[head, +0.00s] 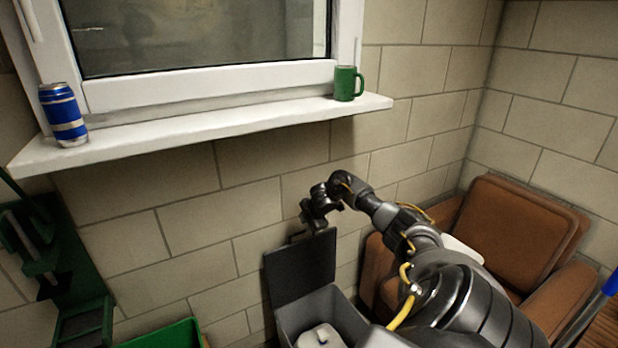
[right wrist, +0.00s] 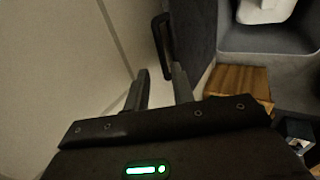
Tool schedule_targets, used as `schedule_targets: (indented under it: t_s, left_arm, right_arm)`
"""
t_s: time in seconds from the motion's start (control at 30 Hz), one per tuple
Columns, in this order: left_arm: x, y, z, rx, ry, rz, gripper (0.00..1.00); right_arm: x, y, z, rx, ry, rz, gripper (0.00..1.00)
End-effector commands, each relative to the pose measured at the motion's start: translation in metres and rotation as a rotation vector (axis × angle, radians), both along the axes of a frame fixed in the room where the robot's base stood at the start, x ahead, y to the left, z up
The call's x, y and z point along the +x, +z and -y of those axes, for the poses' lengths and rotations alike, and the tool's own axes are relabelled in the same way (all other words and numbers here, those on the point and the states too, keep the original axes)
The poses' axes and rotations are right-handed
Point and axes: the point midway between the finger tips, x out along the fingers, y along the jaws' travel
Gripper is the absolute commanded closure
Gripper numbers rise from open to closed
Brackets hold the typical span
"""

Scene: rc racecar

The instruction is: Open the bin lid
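The grey bin (head: 345,312) stands against the brick wall with its dark lid (head: 300,268) standing up, tilted back toward the wall. A white item (head: 320,337) lies inside the bin. My right gripper (head: 304,222) is at the lid's upper edge. In the right wrist view, my right gripper (right wrist: 160,75) has its two fingers apart with nothing clamped between them. The black lid handle (right wrist: 162,45) lies just beyond the fingertips, and I cannot tell if they touch it. The white item also shows in the open bin (right wrist: 268,40). My left gripper is not in view.
A brown armchair (head: 522,225) stands right of the bin, behind my right arm. A green crate (head: 165,335) is to the left, by a green rack (head: 60,260). A blue can (head: 62,115) and a green mug (head: 346,84) stand on the white windowsill (head: 215,127).

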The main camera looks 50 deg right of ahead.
Motion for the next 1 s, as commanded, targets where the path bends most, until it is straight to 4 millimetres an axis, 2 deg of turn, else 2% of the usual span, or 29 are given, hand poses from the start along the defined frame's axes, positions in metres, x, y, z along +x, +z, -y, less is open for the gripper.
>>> schedule_targets:
  t_s: [0.1,0.3,0.87,0.93,1.0]
  left_arm:
    - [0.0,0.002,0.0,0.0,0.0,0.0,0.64]
    - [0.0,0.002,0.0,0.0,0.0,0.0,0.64]
    - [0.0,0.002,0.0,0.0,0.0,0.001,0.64]
    - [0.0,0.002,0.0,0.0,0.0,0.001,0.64]
    - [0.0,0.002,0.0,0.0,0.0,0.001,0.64]
  right_arm:
    - [-0.007,0.014,-0.003,-0.001,0.001,0.002,0.75]
    - [-0.012,0.021,-0.005,0.001,-0.001,0.002,0.75]
    - [-0.011,0.021,-0.006,0.001,-0.001,0.002,0.75]
    - [-0.011,0.018,-0.01,0.001,0.002,0.002,0.75]
    - [-0.009,0.006,-0.022,-0.001,0.01,0.002,0.75]
